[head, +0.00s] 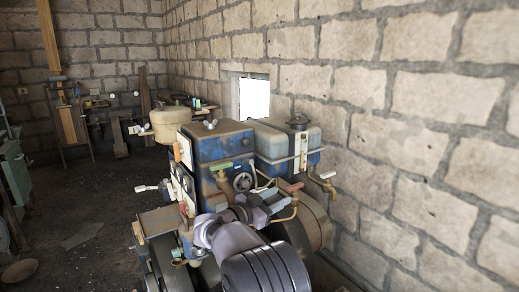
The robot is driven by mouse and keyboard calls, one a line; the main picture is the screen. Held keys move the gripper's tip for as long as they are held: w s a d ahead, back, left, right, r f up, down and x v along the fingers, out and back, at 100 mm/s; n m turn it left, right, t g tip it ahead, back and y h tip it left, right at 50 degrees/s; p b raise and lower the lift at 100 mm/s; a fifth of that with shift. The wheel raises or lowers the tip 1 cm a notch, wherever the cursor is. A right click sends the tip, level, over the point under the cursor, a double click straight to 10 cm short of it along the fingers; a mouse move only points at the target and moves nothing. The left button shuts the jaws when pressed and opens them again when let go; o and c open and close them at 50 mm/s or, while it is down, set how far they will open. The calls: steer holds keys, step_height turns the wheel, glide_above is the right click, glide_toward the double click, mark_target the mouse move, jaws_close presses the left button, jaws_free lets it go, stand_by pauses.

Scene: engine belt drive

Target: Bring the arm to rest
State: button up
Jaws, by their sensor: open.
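My gripper (274,204) shows small in the head view, just right of the middle. It is open, and I see nothing held in it. It lies in front of the old blue and rusty engine (224,146), close to its pipes and valves; I cannot tell whether it touches them. My grey arm reaches up from the bottom edge and hides the engine's lower middle. The belt is not clearly visible.
A stone wall (430,120) runs along the right, close to the engine. A valve with a red handle (291,187) and a brass tap (323,182) stick out near my gripper. Dark floor (95,205) is open at left. A cluttered bench (185,103) stands behind.

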step_height(320, 180, up, 14)
steer(key=n+t+y, duration=0.2)
steer(key=t+y, duration=0.2)
steer(key=y, duration=0.3)
steer(key=s+r+n+y, duration=0.3)
steer(key=s+n+y, duration=0.1)
steer(key=s+y, duration=0.4)
steer(key=s+d+f+g, duration=0.1)
steer(key=s+f+g, duration=0.2)
steer(key=s, duration=0.9)
steer(key=s+d+f+g, duration=0.2)
steer(key=s+f+g, duration=0.2)
steer(key=s+f, duration=0.4)
steer(key=s+d+f+n+g, duration=0.1)
steer(key=s+f+g, duration=0.2)
steer(key=s, duration=1.5)
step_height(320, 180, down, 4)
steer(key=shift+s+d+r, duration=0.15)
steer(key=shift+s+r, duration=0.05)
steer(key=shift+s, duration=0.05)
steer(key=shift+o, duration=0.5)
